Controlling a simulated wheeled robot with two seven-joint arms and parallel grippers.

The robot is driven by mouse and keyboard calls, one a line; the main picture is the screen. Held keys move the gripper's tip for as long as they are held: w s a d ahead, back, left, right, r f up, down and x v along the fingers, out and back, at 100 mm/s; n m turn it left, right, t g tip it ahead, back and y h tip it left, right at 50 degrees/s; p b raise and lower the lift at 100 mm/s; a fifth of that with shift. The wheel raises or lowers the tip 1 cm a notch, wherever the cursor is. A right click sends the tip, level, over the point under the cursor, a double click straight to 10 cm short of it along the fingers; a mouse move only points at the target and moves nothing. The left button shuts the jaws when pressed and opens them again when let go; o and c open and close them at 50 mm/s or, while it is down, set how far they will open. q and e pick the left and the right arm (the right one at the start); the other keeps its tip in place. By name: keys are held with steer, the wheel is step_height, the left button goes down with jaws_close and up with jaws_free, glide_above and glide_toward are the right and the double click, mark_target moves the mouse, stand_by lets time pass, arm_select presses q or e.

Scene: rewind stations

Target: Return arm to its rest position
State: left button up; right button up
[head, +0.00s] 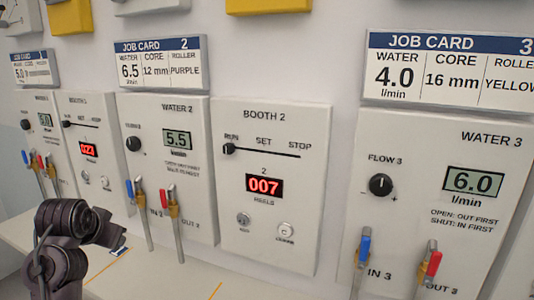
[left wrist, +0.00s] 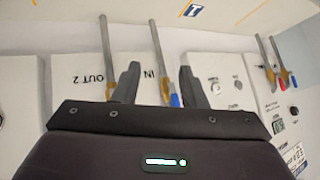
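My left arm (head: 62,240) comes up at the lower left of the head view, bent, in front of the shelf and below the station 2 panels. In the left wrist view my left gripper (left wrist: 158,74) has its two dark fingers well apart, with nothing held between them. The IN 2 valve's pipe and blue handle (left wrist: 174,99) show between the fingers, beyond them; the gap to them is hard to judge. The OUT 2 pipe (left wrist: 106,50) shows left of the fingers, its handle hidden. My right gripper is in neither view.
Water 2 panel (head: 183,188), Booth 2 panel (head: 306,200) and Water 3 panel (head: 490,160) line the wall. Blue and red valve handles with hanging pipes stick out, including the IN 3 valve (head: 364,246) and OUT 3 valve (head: 433,265). The pale shelf (head: 180,278) looks mostly clear.

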arm_select(q)
steer(key=s+d+f+g, duration=0.1)
steer(key=s+d+f, duration=0.3)
steer(key=s+f, duration=0.3)
steer(key=s+d+f+g, duration=0.2)
steer(key=s+d+f, duration=0.35)
steer(key=f, duration=0.35)
steer(key=s+d+f+g+h, duration=0.1)
steer(key=s+d+f, duration=0.3)
steer(key=s, duration=0.4)
steer(key=s+d+f+g+h, duration=0.1)
steer(key=s+d+f, duration=0.2)
steer(key=s, duration=0.5)
step_height(320, 180, down, 30)
steer(key=s+g, duration=0.2)
steer(key=s+a+f, duration=0.1)
steer(key=s+f, duration=0.8)
steer(key=s+a+f, duration=0.2)
steer(key=s+f, duration=0.6)
steer(key=s, duration=0.2)
steer(key=shift+a+f+m+g, duration=0.25)
steer(key=shift+f+m+g, duration=0.05)
steer(key=shift+f+g, duration=0.1)
steer(key=shift+s, duration=0.15)
